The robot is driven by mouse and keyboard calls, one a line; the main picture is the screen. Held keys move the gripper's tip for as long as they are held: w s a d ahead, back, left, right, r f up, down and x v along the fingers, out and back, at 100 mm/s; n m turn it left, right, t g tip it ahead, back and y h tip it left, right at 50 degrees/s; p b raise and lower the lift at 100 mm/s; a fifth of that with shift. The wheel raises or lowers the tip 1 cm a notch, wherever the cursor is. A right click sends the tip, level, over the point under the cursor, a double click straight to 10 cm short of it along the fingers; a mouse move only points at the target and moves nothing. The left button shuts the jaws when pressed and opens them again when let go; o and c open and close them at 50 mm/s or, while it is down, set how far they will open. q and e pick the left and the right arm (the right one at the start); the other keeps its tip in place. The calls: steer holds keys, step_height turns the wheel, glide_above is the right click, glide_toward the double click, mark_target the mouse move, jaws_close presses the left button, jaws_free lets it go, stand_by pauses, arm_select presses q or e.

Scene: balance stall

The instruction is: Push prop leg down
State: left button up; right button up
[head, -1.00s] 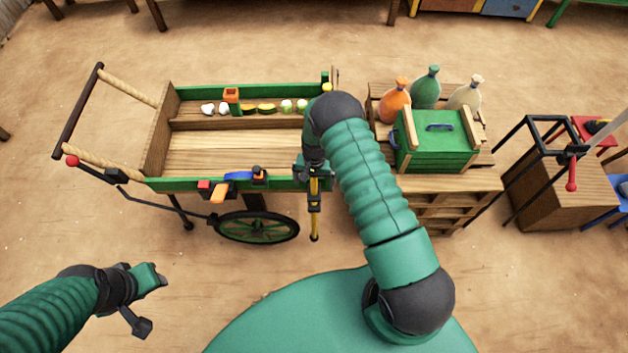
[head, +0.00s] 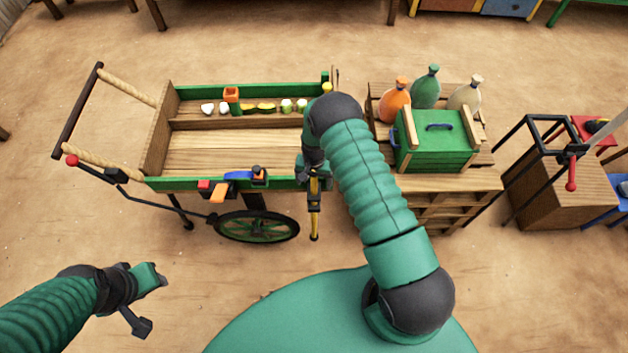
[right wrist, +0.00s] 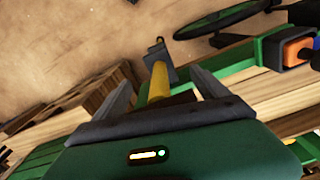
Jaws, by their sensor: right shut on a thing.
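The prop leg (head: 314,222), a yellow and black upright bar, hangs at the cart's front right corner. Its foot is low, near the ground; whether it touches cannot be told. My right gripper (head: 314,182) is shut on its upper part. In the right wrist view the yellow bar (right wrist: 159,82) shows between my two grey fingers, with a dark foot beyond. The cart (head: 235,184) has a wooden bed with green side rails. My right forearm hides its right end. My left gripper (head: 148,297) is low at left, away from the cart; its jaw opening is unclear.
A spoked wheel (head: 257,227) stands left of the leg. A wooden pallet stand (head: 455,185) to the right carries a green crate (head: 437,152) and several bottles. A black-framed stand (head: 545,150) is farther right. Bare ground lies before the cart.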

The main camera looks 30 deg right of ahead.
mark_target(314, 195)
step_height(314, 195, down, 11)
steer(key=b, duration=0.9)
steer(key=shift+r, duration=0.1)
steer(key=shift+a+r, duration=0.1)
steer(key=shift+r, duration=0.1)
steer(key=o, duration=1.8)
steer(key=shift+o, duration=0.8)
step_height(314, 195, up, 17)
steer(key=shift+w+f+p, duration=0.1)
steer(key=shift+f+p, duration=0.1)
steer(key=shift+p, duration=0.25)
